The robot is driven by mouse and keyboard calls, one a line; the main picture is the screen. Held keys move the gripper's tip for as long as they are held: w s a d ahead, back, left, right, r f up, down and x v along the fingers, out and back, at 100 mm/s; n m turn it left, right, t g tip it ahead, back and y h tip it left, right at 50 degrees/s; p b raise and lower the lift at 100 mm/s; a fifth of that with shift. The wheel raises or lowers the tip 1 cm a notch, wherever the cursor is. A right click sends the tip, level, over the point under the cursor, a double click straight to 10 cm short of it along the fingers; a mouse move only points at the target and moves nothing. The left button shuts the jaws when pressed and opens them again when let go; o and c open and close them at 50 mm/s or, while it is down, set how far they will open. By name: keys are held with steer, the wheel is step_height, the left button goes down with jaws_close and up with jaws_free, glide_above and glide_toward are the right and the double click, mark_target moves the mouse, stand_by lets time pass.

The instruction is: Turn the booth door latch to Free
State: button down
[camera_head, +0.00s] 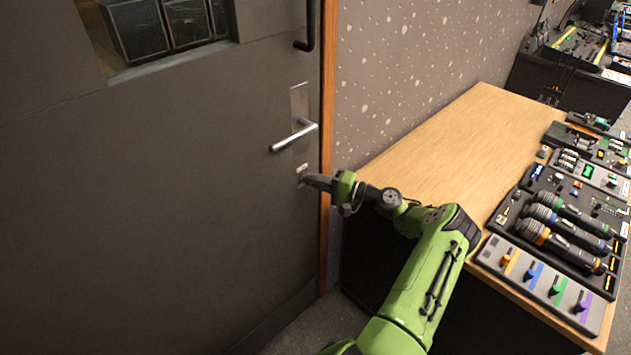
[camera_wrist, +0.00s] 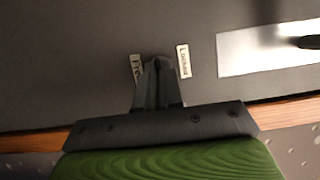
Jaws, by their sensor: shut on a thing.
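The grey booth door (camera_head: 200,200) has a metal lever handle (camera_head: 293,136) on a plate. Below the handle, my gripper (camera_head: 304,181) reaches the door face at the latch. In the wrist view my gripper (camera_wrist: 157,75) has its fingers close together, shut on the latch, which is mostly hidden between them. A "Locked" label (camera_wrist: 183,61) is just right of the fingertips. A "Free" label (camera_wrist: 136,68) is just left of them, partly covered by a finger. I cannot tell which way the latch points.
A wooden desk (camera_head: 470,130) stands right of the door, with a fader panel (camera_head: 540,282) and several microphones (camera_head: 560,232) on it. A dark pull handle (camera_head: 307,25) is higher on the door. My arm passes close to the desk's near left edge.

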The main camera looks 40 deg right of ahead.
steer(key=c, duration=1.3)
jaws_free()
steer(key=p+v, duration=0.1)
steer(key=v, duration=1.4)
steer(key=shift+s+d+f, duration=0.1)
steer(key=shift+s+d, duration=0.05)
steer(key=shift+s, duration=0.2)
